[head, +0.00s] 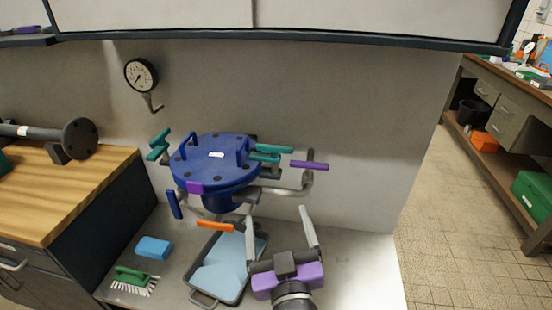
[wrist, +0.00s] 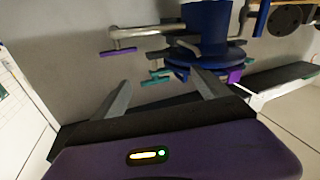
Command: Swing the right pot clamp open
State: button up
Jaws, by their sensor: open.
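The blue pot (head: 222,198) has a flat bolted lid (head: 205,172) and stands at the bench's back wall. The right pot clamp, with two teal handle bars (head: 272,149), sits at the lid's right edge; teal bars also show in the wrist view (wrist: 157,82), partly hidden. A similar teal clamp (head: 158,142) is at the left edge. My gripper (head: 277,214) is open and empty, in front and to the right of the pot, apart from the clamp. In the wrist view its fingers (wrist: 160,82) spread below the clamp.
A pipe with a purple lever (head: 310,165) juts right of the pot; the lever also shows in the wrist view (wrist: 118,52). An orange handle (head: 215,226) and blue handle (head: 174,204) hang below the lid. A grey tray (head: 232,290) lies underneath. The bench's right side is clear.

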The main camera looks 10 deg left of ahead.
aim_at(275, 149)
jog(key=w+a+r+m+t+h, duration=0.1)
jog(key=w+a+r+m+h, duration=0.1)
jog(key=w+a+r, duration=0.5)
jog(key=w+d+m+h, duration=0.1)
jog(key=w, duration=0.1)
jog(key=w+d+m+h, duration=0.1)
jog(key=w, duration=0.2)
jog(key=w+d+m+h, duration=0.1)
jog(key=w+d+h, duration=0.1)
jog(key=w, duration=0.1)
jog(key=shift+d+r+m+g, duration=0.1)
jog(key=shift+r+m+g, duration=0.2)
jog(key=shift+g, duration=0.1)
jog(key=shift+c, duration=0.4)
jog(key=c, duration=1)
jog(key=shift+p, duration=0.4)
